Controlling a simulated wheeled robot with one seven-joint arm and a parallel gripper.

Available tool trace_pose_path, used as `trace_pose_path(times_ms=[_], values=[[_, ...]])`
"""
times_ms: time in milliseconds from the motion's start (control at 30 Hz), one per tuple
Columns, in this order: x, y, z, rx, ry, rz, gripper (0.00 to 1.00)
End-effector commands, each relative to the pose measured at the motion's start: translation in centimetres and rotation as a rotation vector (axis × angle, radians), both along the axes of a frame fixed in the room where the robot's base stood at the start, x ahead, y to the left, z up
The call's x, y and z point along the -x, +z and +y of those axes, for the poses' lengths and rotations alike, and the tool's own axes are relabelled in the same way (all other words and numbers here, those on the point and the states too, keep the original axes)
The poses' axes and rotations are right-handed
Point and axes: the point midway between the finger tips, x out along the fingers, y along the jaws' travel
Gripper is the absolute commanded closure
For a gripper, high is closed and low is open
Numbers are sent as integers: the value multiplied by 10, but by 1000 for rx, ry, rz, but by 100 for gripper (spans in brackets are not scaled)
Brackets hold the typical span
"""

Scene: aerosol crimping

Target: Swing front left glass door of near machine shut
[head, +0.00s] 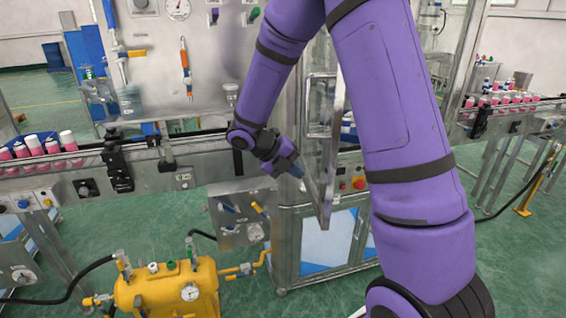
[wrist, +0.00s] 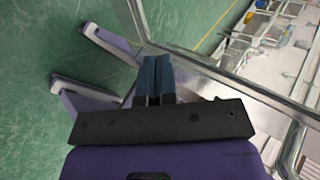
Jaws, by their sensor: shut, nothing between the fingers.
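The glass door (head: 322,150) of the near machine is a metal-framed clear panel. In the head view it stands swung out from the machine (head: 285,225), seen nearly edge-on, and my purple arm hides part of the machine behind it. My gripper (head: 298,170) is at the left side of the door, low on its frame. In the wrist view the shut blue fingers (wrist: 158,80) lie close beside the door's metal frame (wrist: 215,72). I cannot tell whether they touch it. Nothing is held.
A conveyor (head: 60,180) with pink bottles (head: 38,148) runs left of the machine, and another (head: 500,125) runs right. A yellow tank (head: 168,292) with hoses stands on the floor at lower left. A control box (head: 240,220) stands between tank and machine. Green floor (head: 490,260) is open at right.

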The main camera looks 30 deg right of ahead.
Motion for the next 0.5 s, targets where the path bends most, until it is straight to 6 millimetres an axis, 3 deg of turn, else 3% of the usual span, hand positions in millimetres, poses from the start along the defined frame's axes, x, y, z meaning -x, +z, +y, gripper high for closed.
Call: trace_pose_path(times_ms=[200, 500], values=[[10, 1, -23, 1, -1, -1, 100], [12, 2, -28, 0, -1, -2, 100]])
